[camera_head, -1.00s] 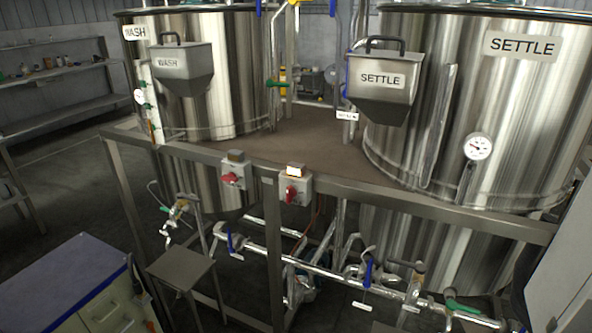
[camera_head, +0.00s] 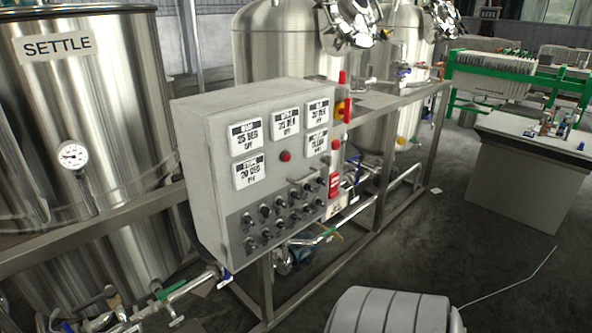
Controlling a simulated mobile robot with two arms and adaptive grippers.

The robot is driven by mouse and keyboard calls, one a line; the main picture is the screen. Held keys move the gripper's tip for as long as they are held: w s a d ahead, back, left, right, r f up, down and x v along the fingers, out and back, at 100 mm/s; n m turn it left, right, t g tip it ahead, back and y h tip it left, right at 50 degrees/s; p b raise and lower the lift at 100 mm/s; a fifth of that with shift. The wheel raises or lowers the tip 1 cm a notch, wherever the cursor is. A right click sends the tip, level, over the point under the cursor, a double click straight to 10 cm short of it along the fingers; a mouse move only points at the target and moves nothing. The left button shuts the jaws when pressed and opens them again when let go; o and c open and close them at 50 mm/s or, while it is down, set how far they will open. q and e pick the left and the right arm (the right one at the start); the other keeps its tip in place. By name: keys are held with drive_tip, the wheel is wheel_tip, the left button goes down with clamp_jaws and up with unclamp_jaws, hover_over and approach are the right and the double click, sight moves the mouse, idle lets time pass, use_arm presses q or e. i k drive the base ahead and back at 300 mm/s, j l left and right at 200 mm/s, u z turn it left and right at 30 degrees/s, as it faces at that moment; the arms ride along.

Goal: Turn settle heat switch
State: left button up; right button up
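A grey control box (camera_head: 190,150) is mounted on the metal frame in the middle of the head view. The steel tank labelled SETTLE (camera_head: 120,130) stands at the left with a round dial gauge (camera_head: 73,154).
A metal rail (camera_head: 100,218) runs along the front of the tanks, with pipes and valves below. More steel tanks (camera_head: 275,50) stand behind the box. A white bench (camera_head: 525,170) and a green-framed filter press (camera_head: 490,75) are at the right.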

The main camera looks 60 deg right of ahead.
sight(265, 234)
drive_tip(key=z, duration=1.95)
